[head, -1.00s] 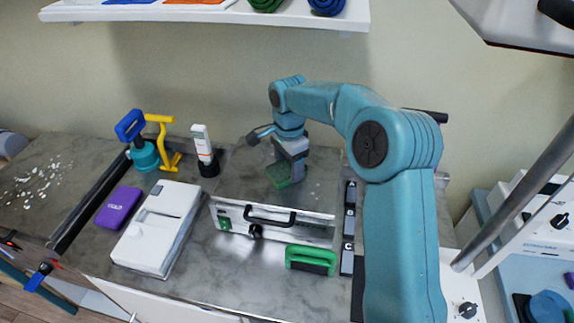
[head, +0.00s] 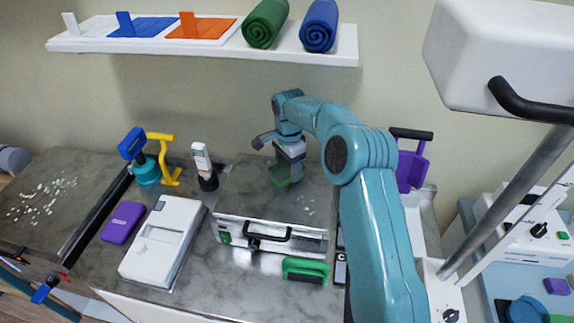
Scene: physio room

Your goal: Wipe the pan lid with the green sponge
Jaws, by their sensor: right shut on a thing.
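The pan lid (head: 245,195) appears to be the flat grey top of a metal unit with a black front handle (head: 267,233). A few pale specks (head: 308,205) lie on its right half. My right gripper (head: 286,163) is shut on the green sponge (head: 279,177) over the back middle of the lid. The sponge is low and seems to touch the lid, but its underside is hidden. The specks are to the right and in front of it. My left gripper is not in view.
A white box (head: 165,240), a purple block (head: 122,222) and a white bottle (head: 203,165) stand to the left. A green-handled tool (head: 305,270) lies in front. A shelf (head: 200,45) with rolled towels hangs behind. Pale bits (head: 40,200) lie far left.

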